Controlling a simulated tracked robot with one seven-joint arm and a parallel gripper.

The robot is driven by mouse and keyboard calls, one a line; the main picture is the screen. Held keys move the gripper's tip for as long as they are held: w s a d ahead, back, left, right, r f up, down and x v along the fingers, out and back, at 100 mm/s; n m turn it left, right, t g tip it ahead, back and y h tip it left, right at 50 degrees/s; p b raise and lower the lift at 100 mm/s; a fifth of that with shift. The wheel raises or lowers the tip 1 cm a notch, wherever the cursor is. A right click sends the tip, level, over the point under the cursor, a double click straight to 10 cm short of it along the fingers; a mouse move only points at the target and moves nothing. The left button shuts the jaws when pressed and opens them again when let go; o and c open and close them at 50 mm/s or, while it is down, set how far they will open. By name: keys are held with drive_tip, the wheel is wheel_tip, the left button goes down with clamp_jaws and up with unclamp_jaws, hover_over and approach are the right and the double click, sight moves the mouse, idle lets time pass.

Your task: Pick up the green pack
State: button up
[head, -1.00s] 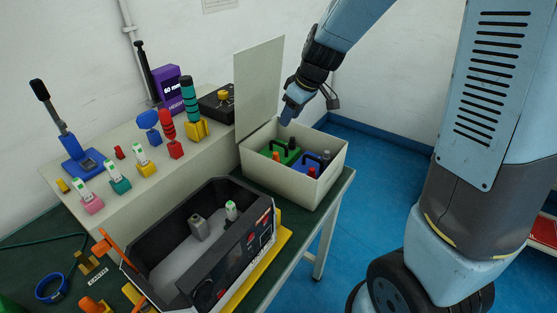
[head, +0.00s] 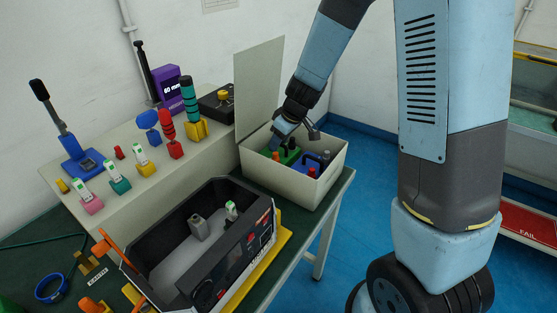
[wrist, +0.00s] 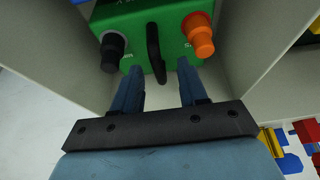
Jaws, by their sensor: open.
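The green pack (head: 292,155) sits in the left part of the open cream box (head: 318,186). In the wrist view the green pack (wrist: 133,30) shows a black handle across its middle, a black knob at left and an orange knob at right. My gripper (wrist: 160,78) is open, its two blue fingers spread at the near edge of the pack with the handle lying between and just beyond the tips. I cannot tell whether they touch the pack. In the head view my gripper (head: 278,138) reaches down into the box and partly hides the pack.
A blue pack (head: 314,163) stands beside the green one in the box. The box's raised lid (head: 259,85) stands on its left side. A black open case (head: 160,262) lies in front. A cream shelf (head: 120,140) with coloured tools is at left.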

drive_tip(key=shift+x, duration=1.15)
clamp_jaws()
idle(0.6)
